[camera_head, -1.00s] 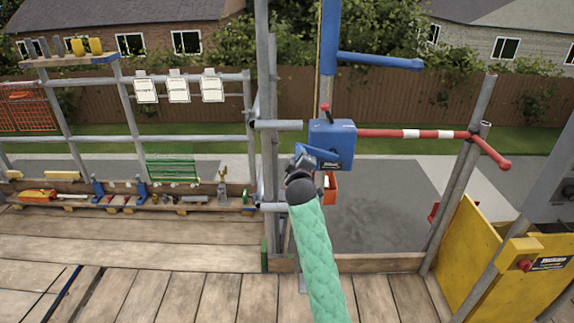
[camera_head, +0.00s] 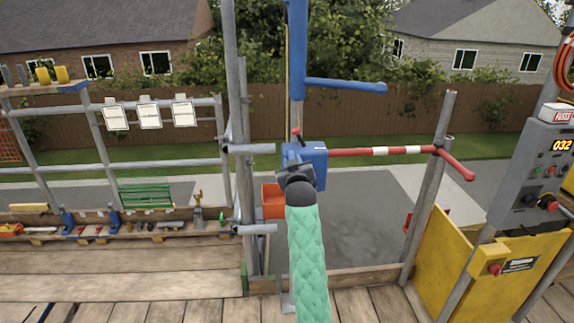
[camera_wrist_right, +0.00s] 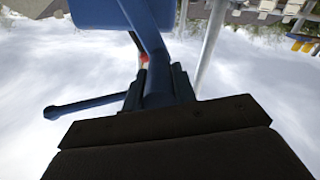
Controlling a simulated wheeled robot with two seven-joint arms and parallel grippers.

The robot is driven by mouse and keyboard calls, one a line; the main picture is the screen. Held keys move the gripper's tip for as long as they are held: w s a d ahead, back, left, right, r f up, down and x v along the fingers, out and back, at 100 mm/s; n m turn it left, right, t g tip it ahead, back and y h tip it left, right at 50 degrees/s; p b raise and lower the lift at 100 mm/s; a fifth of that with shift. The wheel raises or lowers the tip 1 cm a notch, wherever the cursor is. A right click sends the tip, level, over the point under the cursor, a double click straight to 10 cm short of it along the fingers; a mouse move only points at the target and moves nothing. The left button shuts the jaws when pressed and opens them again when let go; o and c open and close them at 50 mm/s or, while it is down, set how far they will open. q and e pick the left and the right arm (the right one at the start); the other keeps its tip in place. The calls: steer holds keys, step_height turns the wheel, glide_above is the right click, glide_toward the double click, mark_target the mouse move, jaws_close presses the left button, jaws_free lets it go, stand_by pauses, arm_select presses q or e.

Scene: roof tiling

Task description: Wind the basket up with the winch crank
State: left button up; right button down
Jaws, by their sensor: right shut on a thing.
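The blue winch box (camera_head: 314,158) is fixed beside the upright scaffold poles, with a small red lever on top. My right gripper (camera_head: 296,168) is in front of its left side. In the right wrist view, the gripper (camera_wrist_right: 158,88) is shut on the blue crank (camera_wrist_right: 147,32), with its fingers either side of the handle. In the head view my gripper hides most of the crank. The orange basket (camera_head: 272,201) shows just left of my right forearm, below the winch, partly hidden; its rope cannot be made out. My left gripper is not in view.
A red-and-white bar (camera_head: 380,151) crosses right of the winch to a steel post (camera_head: 429,185). A yellow panel (camera_head: 446,262) and a grey control box (camera_head: 528,175) stand at right. A plank shelf with tools (camera_head: 140,228) is at left.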

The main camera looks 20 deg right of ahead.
steer(key=shift+s+d+r, duration=0.1)
steer(key=shift+d+r, duration=0.05)
steer(key=shift+d, duration=0.15)
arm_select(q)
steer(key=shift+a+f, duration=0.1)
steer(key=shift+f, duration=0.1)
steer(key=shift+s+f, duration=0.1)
arm_select(e)
steer(key=c, duration=1.5)
jaws_free()
steer(key=shift+d, duration=0.1)
steer(key=o, duration=0.4)
steer(key=shift+d, duration=0.1)
